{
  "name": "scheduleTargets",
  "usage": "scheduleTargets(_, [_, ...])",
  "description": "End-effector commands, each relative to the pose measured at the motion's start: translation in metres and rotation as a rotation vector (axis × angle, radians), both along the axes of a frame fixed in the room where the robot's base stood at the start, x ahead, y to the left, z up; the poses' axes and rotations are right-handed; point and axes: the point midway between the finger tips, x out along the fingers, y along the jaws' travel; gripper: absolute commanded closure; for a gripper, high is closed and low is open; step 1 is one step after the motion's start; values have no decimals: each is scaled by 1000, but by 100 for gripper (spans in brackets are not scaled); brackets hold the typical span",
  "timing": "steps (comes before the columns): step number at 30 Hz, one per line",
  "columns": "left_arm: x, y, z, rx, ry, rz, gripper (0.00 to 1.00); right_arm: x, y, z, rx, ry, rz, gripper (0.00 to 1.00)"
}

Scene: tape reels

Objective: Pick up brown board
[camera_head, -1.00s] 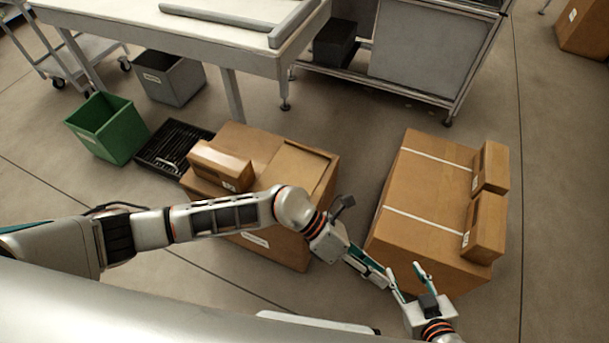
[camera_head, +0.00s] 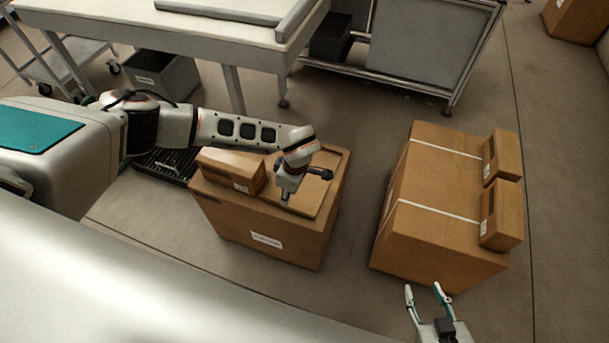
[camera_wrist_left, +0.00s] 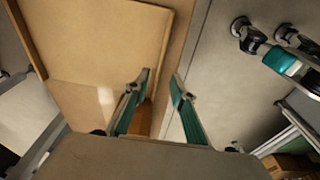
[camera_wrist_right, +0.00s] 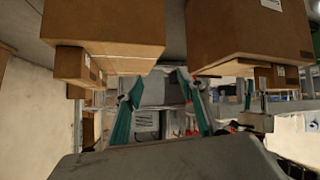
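The brown board (camera_head: 318,197) is a flat tan panel lying on top of the large left cardboard box (camera_head: 265,228) in the head view. My left arm and wrist hide part of it. In the left wrist view the board (camera_wrist_left: 105,45) fills the upper left, with a raised edge beside it. My left gripper (camera_wrist_left: 157,85) is open and empty, with its fingertips by the board's right edge. Whether they touch it is unclear. My right gripper (camera_head: 425,290) is open and empty in front of the right box. In the right wrist view (camera_wrist_right: 153,80), nothing is between its fingers.
A small box (camera_head: 230,170) sits on the left box beside the board. The large right box (camera_head: 425,210) has two white straps and two small boxes (camera_head: 501,215) on its right edge. A workbench (camera_head: 200,32) stands behind. Clear floor separates the two large boxes.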

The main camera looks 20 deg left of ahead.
Motion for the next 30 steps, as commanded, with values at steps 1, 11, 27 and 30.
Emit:
scheduleTargets(1, [-2,0,-9,-1,4,1,76,-1,-1,-4,-3,4,0,60])
scheduleTargets(11, [-2,8,-43,-2,8,2,76,-2,-3,-15,-14,11,3,60])
scheduleTargets(27, [2,11,-61,-4,0,1,100,2,-4,-11,-20,0,4,60])
scheduleTargets(30, [1,11,-61,-4,1,1,100,1,-4,-13,-20,2,3,60])
